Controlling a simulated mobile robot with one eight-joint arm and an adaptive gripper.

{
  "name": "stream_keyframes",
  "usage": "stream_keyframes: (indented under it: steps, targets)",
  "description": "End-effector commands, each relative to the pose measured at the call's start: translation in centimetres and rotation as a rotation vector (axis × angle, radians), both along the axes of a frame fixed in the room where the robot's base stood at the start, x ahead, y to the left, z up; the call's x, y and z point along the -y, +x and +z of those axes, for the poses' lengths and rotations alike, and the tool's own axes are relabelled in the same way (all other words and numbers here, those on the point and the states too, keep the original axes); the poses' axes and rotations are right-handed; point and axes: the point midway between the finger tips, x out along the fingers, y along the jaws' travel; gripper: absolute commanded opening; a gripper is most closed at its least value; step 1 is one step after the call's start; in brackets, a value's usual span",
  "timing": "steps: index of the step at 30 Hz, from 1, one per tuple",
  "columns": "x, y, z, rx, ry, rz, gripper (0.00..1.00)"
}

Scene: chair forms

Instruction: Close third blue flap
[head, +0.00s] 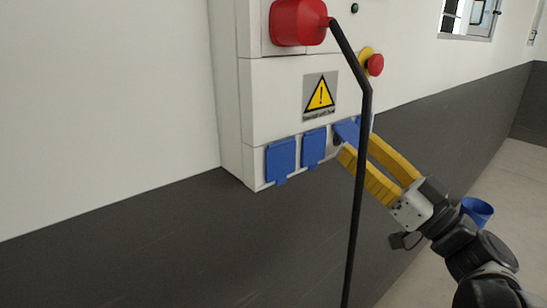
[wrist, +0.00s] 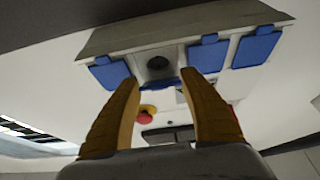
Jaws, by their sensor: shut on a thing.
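A white socket box (head: 287,100) on the wall carries a row of blue flaps along its lower edge. The third blue flap (head: 346,130) stands raised and tilted outward. In the wrist view, its dark round socket (wrist: 159,64) is uncovered, and a thin blue edge of the flap (wrist: 157,87) shows between my fingertips. My gripper (head: 358,147) has yellow fingers, spaced apart at this flap and shut on it; it also shows in the wrist view (wrist: 161,82). The exact contact is partly hidden.
The first flap (head: 281,160), second flap (head: 313,147) and fourth flap (wrist: 110,73) lie down over their sockets. A black cable (head: 357,205) from a red plug (head: 297,22) hangs in front of my fingers. A red emergency button (head: 375,65) sits above. A blue container (head: 477,210) is behind my arm.

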Motion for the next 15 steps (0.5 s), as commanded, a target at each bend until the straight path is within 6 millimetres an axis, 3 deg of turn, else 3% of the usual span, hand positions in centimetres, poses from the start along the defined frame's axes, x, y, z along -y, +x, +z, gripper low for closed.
stream_keyframes:
  steps: [1,15]
  targets:
    - [-0.21,0.22,-1.0,0.029,0.024,0.004,0.1]
    - [-0.76,1.1,-1.16,0.23,0.17,0.002,0.11]
